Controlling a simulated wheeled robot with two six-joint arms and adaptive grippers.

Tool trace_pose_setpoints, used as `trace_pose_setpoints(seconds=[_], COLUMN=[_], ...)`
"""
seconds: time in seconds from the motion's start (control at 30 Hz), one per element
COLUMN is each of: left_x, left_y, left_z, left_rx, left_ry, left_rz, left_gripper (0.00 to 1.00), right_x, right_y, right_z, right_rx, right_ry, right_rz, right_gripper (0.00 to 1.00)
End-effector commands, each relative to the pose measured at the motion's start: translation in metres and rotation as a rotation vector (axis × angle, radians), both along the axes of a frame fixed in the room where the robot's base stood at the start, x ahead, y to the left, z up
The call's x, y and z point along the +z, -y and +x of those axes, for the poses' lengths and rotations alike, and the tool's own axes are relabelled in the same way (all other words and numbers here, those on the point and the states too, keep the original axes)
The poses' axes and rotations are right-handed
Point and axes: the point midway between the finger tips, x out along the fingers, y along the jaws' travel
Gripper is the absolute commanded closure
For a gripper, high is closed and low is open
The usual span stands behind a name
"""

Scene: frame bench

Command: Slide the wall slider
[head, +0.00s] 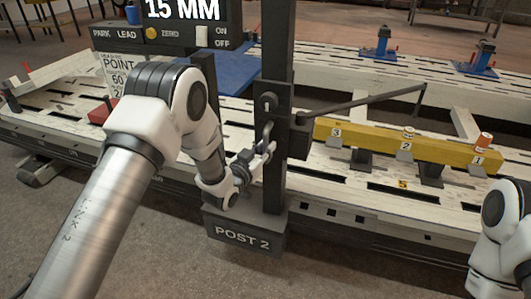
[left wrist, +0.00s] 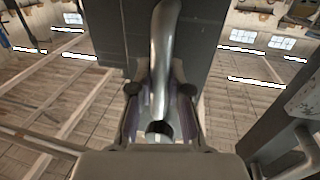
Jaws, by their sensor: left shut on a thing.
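The slider is a dark block (head: 298,133) on the dark upright post (head: 275,45), whose base (head: 245,234) is labelled POST 2. A long thin measuring arm (head: 365,102) reaches from the slider to the right and bends down at its tip. My left gripper (head: 265,152) is at the post, at the slider's curved metal handle (head: 268,131). In the left wrist view the gripper (left wrist: 160,115) is shut on the handle (left wrist: 162,60), which runs between its fingers. Part of my right arm shows at the right edge; its gripper is out of view.
A display (head: 180,22) reading 15 MM stands behind my left arm. Blue clamps (head: 382,42) stand at the back.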

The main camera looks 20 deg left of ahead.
Motion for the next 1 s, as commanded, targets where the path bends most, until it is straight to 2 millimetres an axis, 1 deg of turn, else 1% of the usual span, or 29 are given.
trace_pose_setpoints(seconds=[0.03,0.1,0.3,0.4,0.5,0.6,0.7,0.8,1.0], left_x=[0.029,0.051,0.109,0.134,0.153,0.165,0.173,0.176,0.176], left_y=[-0.001,-0.001,-0.001,-0.001,-0.001,-0.001,-0.001,-0.001,-0.001], left_z=[0.002,0.002,0.002,0.002,0.002,0.002,0.002,0.002,0.001], left_rx=[0.001,0.002,0.002,0.002,0.002,0.001,0.001,0.001,0.001], left_ry=[0.012,0.013,0.014,0.014,0.013,0.012,0.011,0.01,0.008], left_rz=[-0.002,-0.001,-0.002,-0.002,-0.002,-0.002,-0.002,-0.001,-0.001], left_gripper=[1.0,1.0,1.0,1.0,1.0,1.0,1.0,1.0,1.0], right_x=[0.019,0.032,0.064,0.076,0.086,0.092,0.095,0.097,0.096], right_y=[0.0,0.0,0.0,0.0,0.0,0.0,0.0,0.0,0.0], right_z=[0.0,0.0,0.0,0.0,0.0,0.0,0.0,0.0,0.0], right_rx=[0.0,0.0,0.0,0.0,0.0,0.0,0.0,0.0,0.0], right_ry=[0.0,0.0,0.0,0.0,0.0,0.0,0.0,0.0,0.0], right_rz=[0.0,0.0,0.0,0.0,0.0,0.0,0.0,0.0,0.0], right_gripper=[0.57,0.57,0.57,0.57,0.57,0.57,0.57,0.57,0.57])
